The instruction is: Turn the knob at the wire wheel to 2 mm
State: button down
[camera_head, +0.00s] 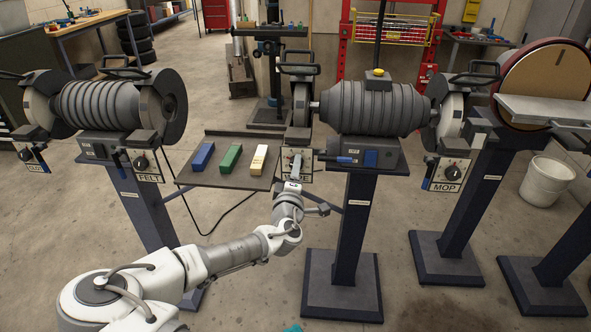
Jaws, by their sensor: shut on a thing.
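The wheel (301,103) at the left end of the middle grinder has a small control plate (306,158) below it. The plate's label is mostly covered by my gripper, so I cannot read it in full. My gripper (295,163) is at the front of this plate, with its jaws shut on the knob. The knob itself is hidden behind the jaws, and its pointer and scale cannot be read. My arm reaches up to it from the lower left.
A tray (203,180) with blue, green and cream bars lies just left of my gripper. Similar plates with dark knobs, marked FELT (147,164) and MOP (446,173), hang at neighbouring wheels. A grinder pedestal (349,230) stands right of my arm. Open floor lies in front.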

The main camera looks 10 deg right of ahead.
jog(key=shift+n, duration=0.6)
jog(key=shift+c, duration=1.9)
grip_release()
jog(key=p+v, duration=0.4)
jog(key=v, duration=1.3)
jog(key=shift+s+p, duration=0.2)
jog(key=shift+p, duration=0.1)
